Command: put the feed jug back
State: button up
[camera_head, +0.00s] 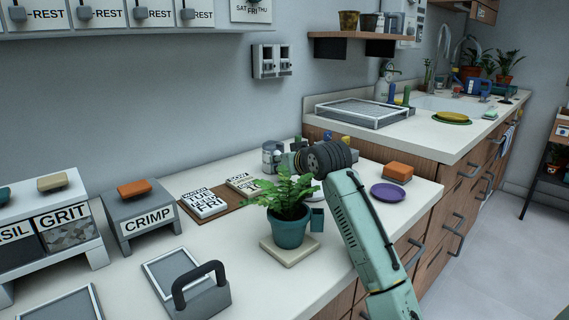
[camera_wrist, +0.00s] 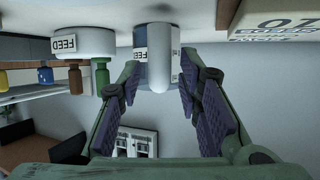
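The feed jug (camera_wrist: 145,68) shows in the wrist view as a grey-blue and white vessel with a label, upside down in that picture. A pale upright strip, perhaps its handle, faces me. My gripper (camera_wrist: 160,80) is open, with its fingertips on either side of the jug; I cannot tell whether they touch it. In the head view the grey jug (camera_head: 270,156) stands on the counter just left of my gripper (camera_head: 287,161). A white round piece with a FEED label (camera_wrist: 70,43) stands beside the jug in the wrist view.
Small coloured bottles (camera_wrist: 102,78) are close to the FEED piece. A potted fern (camera_head: 290,225) stands on a pale tile near my arm. Two lettered boxes (camera_head: 204,202) lie on a brown board at left. An orange-topped block (camera_head: 398,171) and purple plate (camera_head: 387,193) are right.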

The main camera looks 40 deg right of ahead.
jog(key=shift+o, duration=0.4)
jog(key=shift+r, duration=0.25)
jog(key=b+v, duration=0.1)
jog(key=v, duration=1.1)
jog(key=shift+f, duration=0.1)
